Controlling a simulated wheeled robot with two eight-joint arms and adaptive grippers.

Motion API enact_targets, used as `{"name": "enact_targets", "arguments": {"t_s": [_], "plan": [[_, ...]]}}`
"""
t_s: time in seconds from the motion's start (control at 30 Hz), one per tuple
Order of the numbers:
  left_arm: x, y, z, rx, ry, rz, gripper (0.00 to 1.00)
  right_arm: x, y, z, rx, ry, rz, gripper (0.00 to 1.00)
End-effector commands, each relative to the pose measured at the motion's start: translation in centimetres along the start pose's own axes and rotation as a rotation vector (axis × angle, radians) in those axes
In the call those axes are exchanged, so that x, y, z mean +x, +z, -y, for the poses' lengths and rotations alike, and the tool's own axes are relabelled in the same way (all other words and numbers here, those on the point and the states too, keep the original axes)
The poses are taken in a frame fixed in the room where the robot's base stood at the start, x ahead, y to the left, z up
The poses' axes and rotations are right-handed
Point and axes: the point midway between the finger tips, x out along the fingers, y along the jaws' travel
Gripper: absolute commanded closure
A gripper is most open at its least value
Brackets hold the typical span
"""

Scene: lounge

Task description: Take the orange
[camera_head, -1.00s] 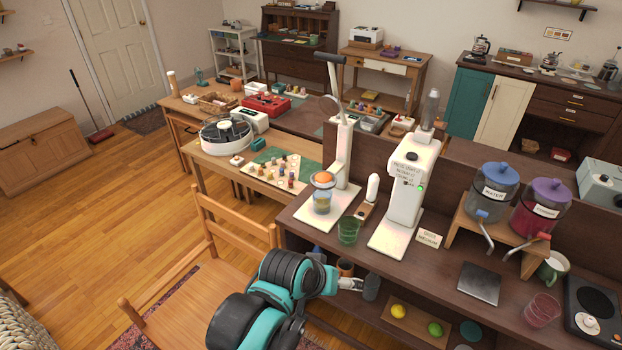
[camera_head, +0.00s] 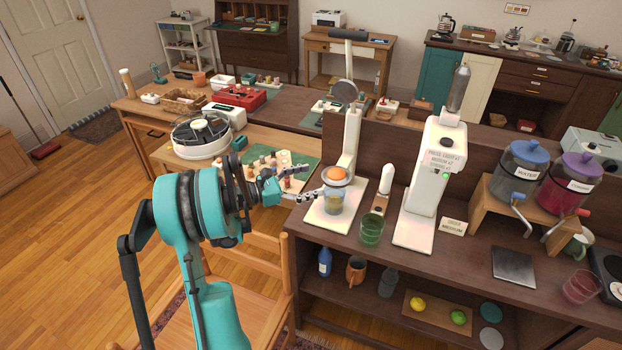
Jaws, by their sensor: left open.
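The orange (camera_head: 335,174) sits on top of the white juicer press (camera_head: 352,145), above a clear cup (camera_head: 334,201). My left arm comes in from the left. Its gripper (camera_head: 312,183) is open, just left of the orange and apart from it. One finger lies farther back and the other nearer, with nothing between them. My right gripper is out of view.
A lemon (camera_head: 417,304) and a lime (camera_head: 458,317) lie on the shelf below. A wooden chair (camera_head: 265,275) stands in front.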

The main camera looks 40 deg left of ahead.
Motion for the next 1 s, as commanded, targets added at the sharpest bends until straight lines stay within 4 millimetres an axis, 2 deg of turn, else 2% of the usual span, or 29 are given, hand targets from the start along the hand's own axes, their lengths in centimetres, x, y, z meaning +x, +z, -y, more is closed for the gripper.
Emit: {"name": "enact_targets", "arguments": {"t_s": [0.1,0.27,0.67,1.0], "plan": [[-0.3,-0.2,-0.4,-0.027,0.004,0.022,0.15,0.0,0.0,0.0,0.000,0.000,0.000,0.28],[0.6,-0.1,-0.4,-0.027,0.003,0.022,0.15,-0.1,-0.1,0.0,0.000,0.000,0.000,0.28],[4.8,0.0,-0.3,-0.025,0.001,0.020,0.15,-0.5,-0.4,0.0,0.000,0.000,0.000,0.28],[7.8,0.0,-0.4,-0.024,0.002,0.020,0.15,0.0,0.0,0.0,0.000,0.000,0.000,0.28]]}}
